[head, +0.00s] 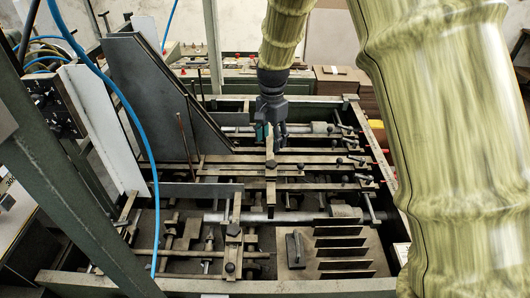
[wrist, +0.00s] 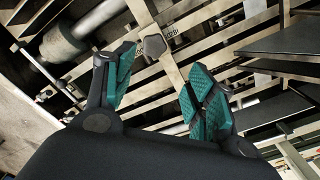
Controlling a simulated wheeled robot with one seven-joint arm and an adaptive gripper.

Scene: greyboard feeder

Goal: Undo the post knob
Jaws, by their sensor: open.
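A dark, roundish knob (wrist: 154,46) sits on a pale metal bar in the wrist view, ahead of the gap between my fingers. I take it for the post knob. In the head view a small dark knob (head: 271,163) shows just below my gripper (head: 273,138), on the crossbars near the machine's middle; it looks like the same one. My gripper (wrist: 160,82) is open, with its green-padded fingers apart and nothing between them. The fingers appear apart from the knob. The lower part of the knob's post cannot be made out.
Metal bars (head: 320,187) and rods cross the machine frame around the knob. Thin dark plates (head: 340,243) stand at the front right. A tall dark slanted panel (head: 150,95) rises on the left, with a blue hose (head: 127,105) before it.

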